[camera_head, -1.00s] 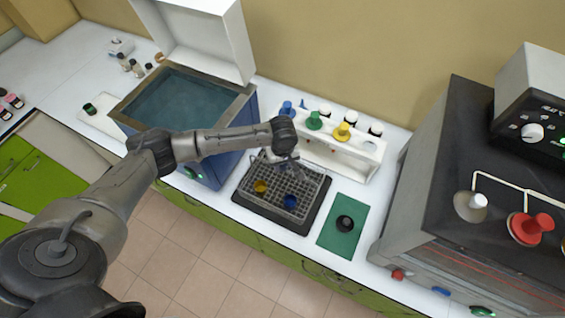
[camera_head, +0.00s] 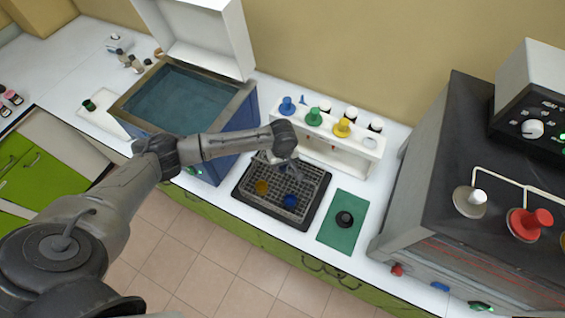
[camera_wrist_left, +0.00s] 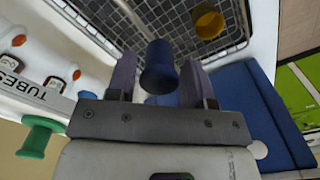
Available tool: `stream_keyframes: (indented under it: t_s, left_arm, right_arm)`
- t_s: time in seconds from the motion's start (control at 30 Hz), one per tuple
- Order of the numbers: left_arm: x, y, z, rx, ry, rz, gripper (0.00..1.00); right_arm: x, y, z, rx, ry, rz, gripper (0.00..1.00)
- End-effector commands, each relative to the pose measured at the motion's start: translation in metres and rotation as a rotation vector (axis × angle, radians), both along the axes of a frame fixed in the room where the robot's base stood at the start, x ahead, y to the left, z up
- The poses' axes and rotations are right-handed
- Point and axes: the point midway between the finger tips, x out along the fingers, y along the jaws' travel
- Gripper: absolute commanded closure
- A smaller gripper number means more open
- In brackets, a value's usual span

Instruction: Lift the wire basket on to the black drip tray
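The wire basket (camera_head: 312,188) is a grey mesh grid that sits on the black drip tray (camera_head: 297,226), whose dark rim shows around it. In the basket are a yellow piece (camera_head: 262,187) and a blue piece (camera_head: 290,201). My left gripper (camera_head: 284,163) is above the basket's back part. In the left wrist view, its two fingers (camera_wrist_left: 158,85) are apart, with the blue piece (camera_wrist_left: 158,62) seen between them; I cannot tell whether they touch it. The basket's mesh (camera_wrist_left: 175,20) lies beyond. My right gripper is not in view.
A white tube rack (camera_head: 340,152) with coloured funnels stands behind the basket. An open blue bath (camera_head: 225,160) is at left. A green mat (camera_head: 340,236) with a black round piece lies at right, before a large grey machine (camera_head: 440,180).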

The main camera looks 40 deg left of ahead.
Motion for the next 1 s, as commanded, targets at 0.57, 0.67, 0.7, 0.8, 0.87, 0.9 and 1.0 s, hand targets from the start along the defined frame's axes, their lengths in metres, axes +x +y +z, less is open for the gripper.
stream_keyframes:
  t_s: [0.57, 0.67, 0.7, 0.8, 0.87, 0.9, 1.0]
  left_arm:
    - [0.0, 0.0, 0.009, 0.0, 0.001, -0.001, 0.33]
    - [0.0, 0.0, 0.024, 0.0, -0.001, -0.001, 0.33]
    - [0.0, 0.0, 0.031, 0.001, -0.003, -0.001, 0.33]
    - [0.0, 0.0, 0.052, 0.0, -0.002, -0.001, 0.33]
    - [0.0, 0.0, 0.064, 0.0, -0.002, -0.002, 0.33]
    - [0.0, 0.0, 0.072, 0.001, -0.003, -0.001, 0.33]
    - [0.0, 0.0, 0.091, 0.0, -0.002, -0.001, 0.33]
  right_arm:
    - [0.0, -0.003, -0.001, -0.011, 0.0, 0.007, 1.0]
    - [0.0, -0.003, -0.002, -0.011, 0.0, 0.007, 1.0]
    - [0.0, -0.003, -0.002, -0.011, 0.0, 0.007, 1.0]
    - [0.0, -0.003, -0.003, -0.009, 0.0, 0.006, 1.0]
    - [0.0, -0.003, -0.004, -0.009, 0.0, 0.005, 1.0]
    - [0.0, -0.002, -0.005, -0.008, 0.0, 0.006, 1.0]
    - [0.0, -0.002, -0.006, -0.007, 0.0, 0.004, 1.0]
